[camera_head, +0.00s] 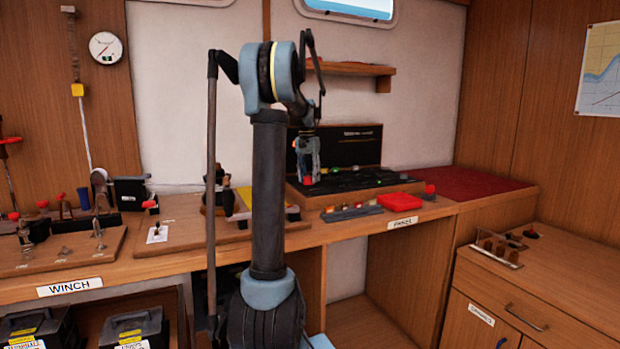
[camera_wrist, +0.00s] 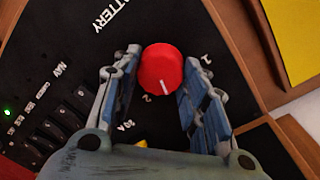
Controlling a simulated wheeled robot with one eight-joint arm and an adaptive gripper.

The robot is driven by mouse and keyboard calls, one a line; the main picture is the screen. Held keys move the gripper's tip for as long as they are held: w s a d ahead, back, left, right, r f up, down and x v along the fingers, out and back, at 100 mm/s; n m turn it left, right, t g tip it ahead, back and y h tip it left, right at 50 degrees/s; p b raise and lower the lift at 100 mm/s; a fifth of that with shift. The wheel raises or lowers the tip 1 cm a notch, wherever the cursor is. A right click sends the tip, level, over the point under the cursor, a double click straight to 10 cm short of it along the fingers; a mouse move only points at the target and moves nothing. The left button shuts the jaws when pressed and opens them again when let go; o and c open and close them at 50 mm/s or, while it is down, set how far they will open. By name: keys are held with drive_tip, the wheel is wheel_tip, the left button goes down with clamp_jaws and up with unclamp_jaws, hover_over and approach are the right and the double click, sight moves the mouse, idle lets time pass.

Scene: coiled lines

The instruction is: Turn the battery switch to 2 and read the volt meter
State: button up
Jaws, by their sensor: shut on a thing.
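The battery switch is a round red knob (camera_wrist: 163,72) on a black panel (camera_wrist: 95,50) lettered BATTERY, in the wrist view. Its white pointer line points down in the picture, between the printed 2 at lower left and the 1 at upper right, closer to the 2. My gripper (camera_wrist: 160,65) is shut on the knob, one finger on each side. In the head view my gripper (camera_head: 309,180) reaches down to the panel on the bench (camera_head: 370,180); my arm hides part of it. No volt meter can be made out in either view.
Small switches (camera_wrist: 45,135) and a lit green lamp (camera_wrist: 8,112) sit left of the knob in the wrist view. A red case (camera_head: 399,202) lies in front of the panel. A round dial (camera_head: 106,47) hangs on the wall; its scale is unreadable.

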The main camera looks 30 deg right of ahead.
sight(309, 176)
drive_tip(key=m, duration=0.4)
drive_tip(key=shift+m, duration=2.3)
drive_tip(key=o, duration=1.1)
drive_tip(key=shift+c, duration=0.2)
wheel_tip(309, 176, up, 12)
drive_tip(key=shift+w, duration=0.35)
drive_tip(key=shift+d+f, duration=0.1)
